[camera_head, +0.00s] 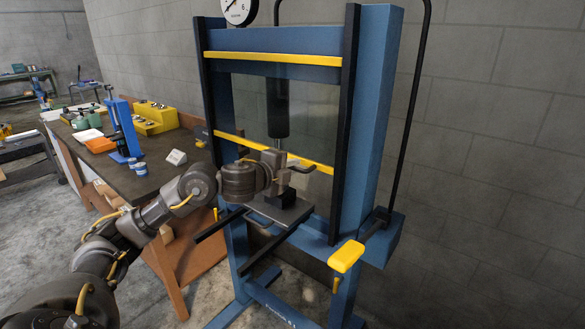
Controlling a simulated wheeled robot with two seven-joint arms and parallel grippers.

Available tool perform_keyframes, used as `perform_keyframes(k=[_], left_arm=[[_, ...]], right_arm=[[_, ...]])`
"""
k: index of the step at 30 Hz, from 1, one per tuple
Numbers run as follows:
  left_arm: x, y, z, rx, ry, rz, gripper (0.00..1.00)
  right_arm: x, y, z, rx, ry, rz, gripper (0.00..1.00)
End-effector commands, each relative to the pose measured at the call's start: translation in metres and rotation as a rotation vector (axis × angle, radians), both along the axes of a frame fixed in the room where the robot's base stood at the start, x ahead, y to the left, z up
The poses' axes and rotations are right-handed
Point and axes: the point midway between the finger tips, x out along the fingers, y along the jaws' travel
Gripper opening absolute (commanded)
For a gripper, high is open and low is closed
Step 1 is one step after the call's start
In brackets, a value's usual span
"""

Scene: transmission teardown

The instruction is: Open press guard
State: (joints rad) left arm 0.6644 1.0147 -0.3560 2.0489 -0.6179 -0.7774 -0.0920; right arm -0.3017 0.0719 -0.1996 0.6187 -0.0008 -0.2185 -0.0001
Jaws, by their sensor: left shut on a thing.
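The press guard (315,114) is a clear panel in the front of the blue press frame (370,110), between two black upright rails. A yellow bar (270,57) crosses near its top and another yellow bar (235,140) runs along its lower edge. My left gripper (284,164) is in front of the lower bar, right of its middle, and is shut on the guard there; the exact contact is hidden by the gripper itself. The dark ram (278,108) shows behind the panel. My right gripper is not in view.
A dark block (281,196) shows below the gripper, above the grey press bed (262,211). A workbench (122,180) with blue, green and yellow items stands at the left. A gauge (238,11) sits on top.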

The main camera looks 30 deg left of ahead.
Motion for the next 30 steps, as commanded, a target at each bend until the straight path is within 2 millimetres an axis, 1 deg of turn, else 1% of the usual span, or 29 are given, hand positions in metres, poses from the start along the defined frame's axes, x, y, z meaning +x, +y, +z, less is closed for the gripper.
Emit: perform_keyframes(k=[8,9,13,20,23,26,30], left_arm=[[0.000,0.000,0.000,0.000,-0.001,0.001,0.00],[0.000,0.000,0.000,0.000,-0.001,0.001,0.15],[0.000,0.000,0.000,0.000,-0.001,0.001,0.32],[0.000,0.000,0.000,0.000,0.000,0.000,0.32],[-0.003,0.000,0.000,0.001,0.000,0.000,0.32],[-0.013,0.002,0.003,0.003,0.000,0.000,0.32],[-0.039,0.003,0.008,0.007,0.000,0.001,0.32]], right_arm=[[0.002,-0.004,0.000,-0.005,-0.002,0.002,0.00],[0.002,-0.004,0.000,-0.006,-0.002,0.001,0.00],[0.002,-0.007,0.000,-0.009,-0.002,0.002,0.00],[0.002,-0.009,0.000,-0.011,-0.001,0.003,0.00],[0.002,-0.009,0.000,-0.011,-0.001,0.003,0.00],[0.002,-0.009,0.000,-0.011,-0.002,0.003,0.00],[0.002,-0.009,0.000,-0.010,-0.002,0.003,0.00]])
